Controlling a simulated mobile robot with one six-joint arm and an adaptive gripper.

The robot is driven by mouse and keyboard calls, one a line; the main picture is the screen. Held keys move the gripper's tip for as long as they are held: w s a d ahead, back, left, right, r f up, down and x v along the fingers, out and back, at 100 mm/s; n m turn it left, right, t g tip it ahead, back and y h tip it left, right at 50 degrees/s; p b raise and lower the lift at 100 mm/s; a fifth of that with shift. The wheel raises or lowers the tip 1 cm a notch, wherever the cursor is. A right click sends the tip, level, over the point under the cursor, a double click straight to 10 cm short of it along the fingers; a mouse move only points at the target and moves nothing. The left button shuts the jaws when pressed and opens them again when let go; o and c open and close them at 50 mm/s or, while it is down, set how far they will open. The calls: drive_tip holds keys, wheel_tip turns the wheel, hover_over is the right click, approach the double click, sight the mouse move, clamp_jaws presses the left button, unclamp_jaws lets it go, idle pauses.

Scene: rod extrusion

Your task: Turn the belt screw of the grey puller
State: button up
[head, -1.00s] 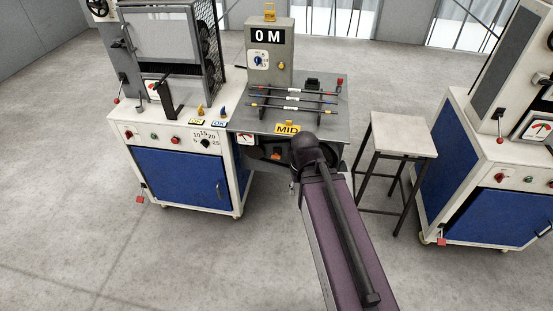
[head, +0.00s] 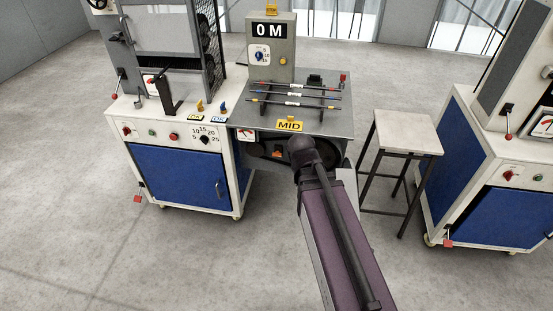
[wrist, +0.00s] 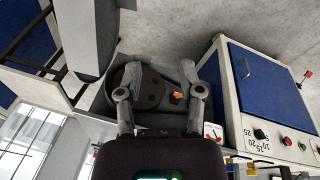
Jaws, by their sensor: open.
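The grey puller (head: 340,115) stands in the middle of the head view, with a "MID" label on its front edge. Below that edge is a dark recess with a belt wheel and a small orange part (head: 277,154), probably the belt screw. The wrist view shows the orange part (wrist: 176,97) too, beside the round dark wheel (wrist: 148,92). My gripper (wrist: 161,72) is open and empty, its fingers spread either side of the wheel and orange part in that view. I cannot tell the remaining distance. In the head view my arm hides the gripper.
A white machine with a blue door (head: 175,178) stands left of the puller, close against it. A stool (head: 408,133) stands to the right, then another white and blue machine (head: 490,215). Thin rods (head: 295,94) lie on the puller's top. The floor in front is clear.

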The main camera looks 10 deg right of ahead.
drive_tip(key=w+d+f+n+t+h+b, duration=0.2)
drive_tip(key=w+d+f+t+h+b, duration=0.15)
drive_tip(key=w+f+b, duration=0.75)
drive_tip(key=n+t+b, duration=1.2)
drive_tip(key=b, duration=2)
approach(277, 156)
drive_tip(key=v, duration=0.3)
drive_tip(key=shift+w+a+f, duration=0.1)
drive_tip(key=shift+a+f, duration=0.1)
drive_tip(key=shift+f, duration=0.05)
drive_tip(key=shift+w, duration=0.1)
drive_tip(key=x, duration=1.3)
drive_tip(key=shift+w+d+r, duration=0.15)
drive_tip(key=shift+w+d, duration=0.1)
